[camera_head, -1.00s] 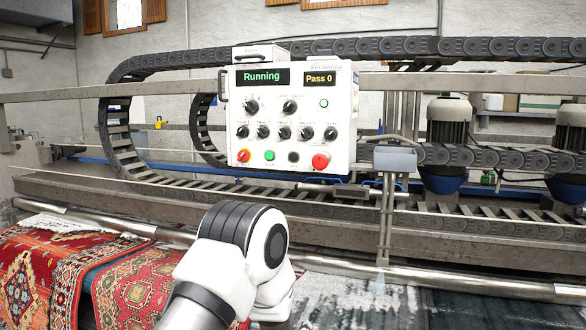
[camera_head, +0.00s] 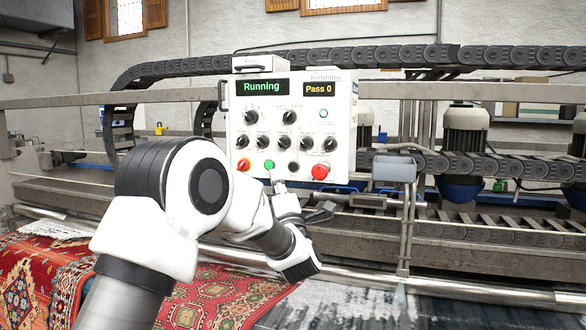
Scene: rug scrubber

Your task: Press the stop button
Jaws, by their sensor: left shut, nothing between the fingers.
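The white control panel (camera_head: 342,138) faces me, with a green "Running" display (camera_head: 262,87) and a "Pass 0" display (camera_head: 320,89). My left gripper (camera_head: 277,186) is shut and empty, just below the green and black buttons in the picture. Its tips are small, and I cannot tell whether they touch the panel. My right gripper is out of view.
A grey box on a post (camera_head: 394,168) stands right of the panel. A metal rail (camera_head: 480,290) runs across below it. Patterned red rugs (camera_head: 30,275) lie at the lower left. Cable chains (camera_head: 400,55) and motors (camera_head: 465,130) are behind.

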